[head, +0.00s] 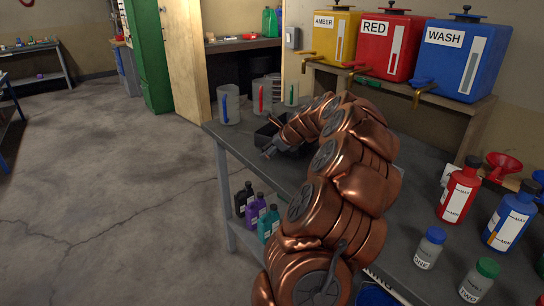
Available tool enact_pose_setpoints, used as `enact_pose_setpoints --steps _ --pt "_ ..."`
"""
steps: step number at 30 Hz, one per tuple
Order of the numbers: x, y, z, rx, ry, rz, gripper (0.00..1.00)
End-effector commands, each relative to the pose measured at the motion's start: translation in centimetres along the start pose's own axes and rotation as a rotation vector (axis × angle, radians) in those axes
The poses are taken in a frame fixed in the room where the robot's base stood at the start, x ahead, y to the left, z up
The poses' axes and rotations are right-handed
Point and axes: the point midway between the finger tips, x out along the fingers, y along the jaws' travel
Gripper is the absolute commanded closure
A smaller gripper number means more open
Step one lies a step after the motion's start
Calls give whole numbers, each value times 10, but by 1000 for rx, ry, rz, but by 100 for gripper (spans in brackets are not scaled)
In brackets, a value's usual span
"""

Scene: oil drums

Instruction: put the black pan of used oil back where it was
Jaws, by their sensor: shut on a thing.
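The black pan (265,132) is at the far left end of the grey workbench (430,170), partly hidden behind my arm. My gripper (268,152) is at the pan's near edge and is shut on it. The fingertips are small here, and the exact grip is hard to see. I cannot tell whether the pan rests on the bench or is held just above it. Any oil inside is not visible.
Clear jugs with a blue (226,107), a red (262,98) and a green mark (291,94) stand behind the pan. AMBER (335,38), RED (388,50) and WASH (462,60) drums sit on a rack. Bottles (459,193) crowd the right. Open floor lies left.

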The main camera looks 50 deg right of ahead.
Motion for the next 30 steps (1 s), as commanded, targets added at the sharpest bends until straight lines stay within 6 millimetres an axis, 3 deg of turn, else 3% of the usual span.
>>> enact_pose_setpoints --steps 10,16,17,21,30 --pt "24 15 -23 1 -1 3 84" --pt "26 15 -24 2 -2 1 84" --pt "26 15 -25 2 -1 1 14" --pt "25 15 -24 2 -1 1 0" --pt "25 14 -24 1 -1 1 0"
